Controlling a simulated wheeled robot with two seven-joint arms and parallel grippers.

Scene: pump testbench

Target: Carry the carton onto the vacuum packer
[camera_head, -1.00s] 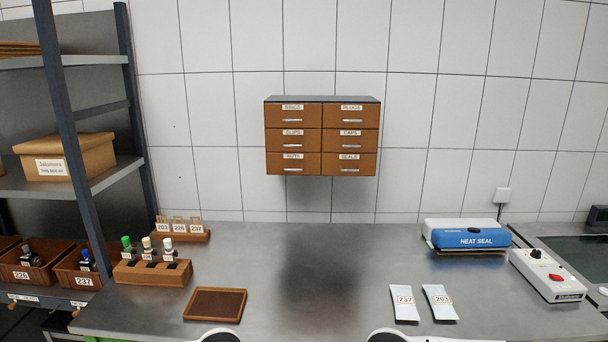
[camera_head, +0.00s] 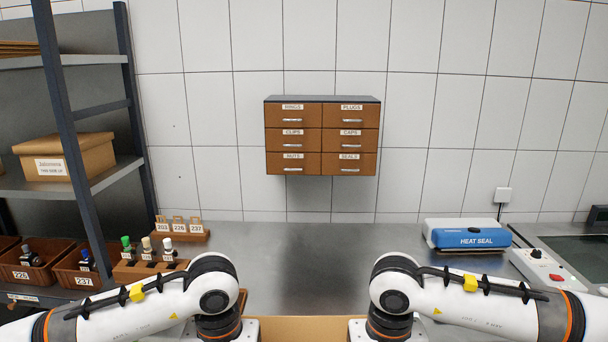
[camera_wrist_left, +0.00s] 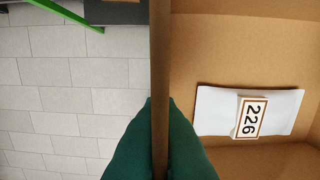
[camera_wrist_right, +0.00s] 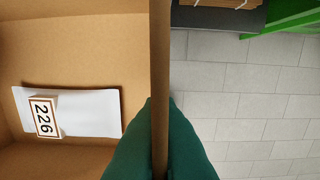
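The open cardboard carton (camera_head: 300,330) shows at the bottom edge of the head view, between my two arms. In the left wrist view, my left gripper (camera_wrist_left: 160,108) has its green fingers on both sides of one carton wall, shut on it. In the right wrist view, my right gripper (camera_wrist_right: 160,108) is shut the same way on the opposite wall. A white pouch (camera_wrist_left: 215,112) tagged 226 lies inside on the carton floor. Tiled floor shows beside the carton. Nothing is labelled as a vacuum packer; a machine with a dark panel (camera_head: 575,250) stands at the right edge, partly cut off.
The steel bench (camera_head: 310,240) has clear room in its middle. A blue heat sealer (camera_head: 470,236) and a white switch box (camera_head: 540,266) stand at right. A bottle rack (camera_head: 135,268) and shelving (camera_head: 112,175) are at left. A drawer cabinet (camera_head: 321,137) hangs on the wall.

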